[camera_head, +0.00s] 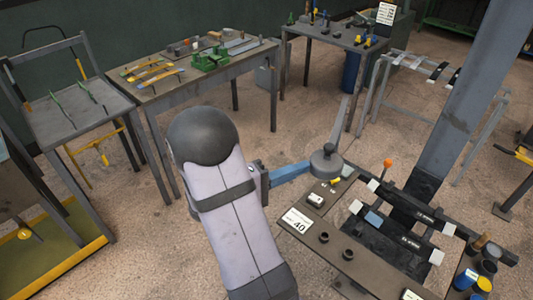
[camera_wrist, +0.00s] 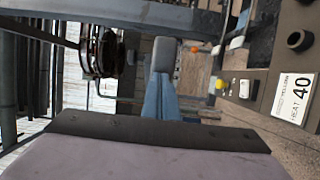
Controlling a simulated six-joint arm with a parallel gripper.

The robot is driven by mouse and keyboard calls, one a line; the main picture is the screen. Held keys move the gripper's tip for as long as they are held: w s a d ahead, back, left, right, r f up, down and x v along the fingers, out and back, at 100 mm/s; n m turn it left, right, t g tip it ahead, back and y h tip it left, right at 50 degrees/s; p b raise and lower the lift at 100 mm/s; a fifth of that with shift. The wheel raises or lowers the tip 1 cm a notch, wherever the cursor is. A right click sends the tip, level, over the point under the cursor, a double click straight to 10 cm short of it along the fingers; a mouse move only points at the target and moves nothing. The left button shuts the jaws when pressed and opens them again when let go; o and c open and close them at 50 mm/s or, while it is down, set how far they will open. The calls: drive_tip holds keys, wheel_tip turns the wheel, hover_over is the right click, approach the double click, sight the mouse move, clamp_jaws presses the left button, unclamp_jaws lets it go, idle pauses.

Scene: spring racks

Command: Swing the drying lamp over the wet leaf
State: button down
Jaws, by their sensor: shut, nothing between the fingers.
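My gripper (camera_head: 308,167) reaches right from my pale arm, its blue fingers shut and empty. In the wrist view the fingers (camera_wrist: 164,85) lie together, pointing away. A grey round-topped head (camera_head: 325,162), seemingly the drying lamp, is right at the fingertips in the head view. A grey bar (camera_head: 341,122) runs up and away behind it. A round metal part (camera_wrist: 102,50) left of the fingers in the wrist view looks like the same lamp, apart from them. Contact is unclear. Dark strips with white ends (camera_head: 402,234) lie on the right bench; I cannot tell which is the wet leaf.
The right bench (camera_head: 325,262) carries a "40" sign (camera_head: 297,220), dark cups (camera_head: 348,254) and an orange knob (camera_head: 388,163). A grey post (camera_head: 462,95) stands behind it. Blue and yellow cans (camera_head: 466,279) are at its right.

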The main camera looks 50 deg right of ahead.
drive_tip(key=s+d+p, duration=0.4)
drive_tip(key=s, duration=0.4)
drive_tip(key=s+d+p, duration=0.3)
drive_tip(key=s+p, duration=0.2)
drive_tip(key=s, duration=0.3)
drive_tip(key=shift+s+d, duration=0.15)
drive_tip(key=shift+d, duration=0.25)
drive_tip(key=shift+a, duration=0.15)
drive_tip(key=p+v, duration=0.2)
drive_tip(key=v, duration=0.5)
drive_tip(key=shift+p, duration=0.3)
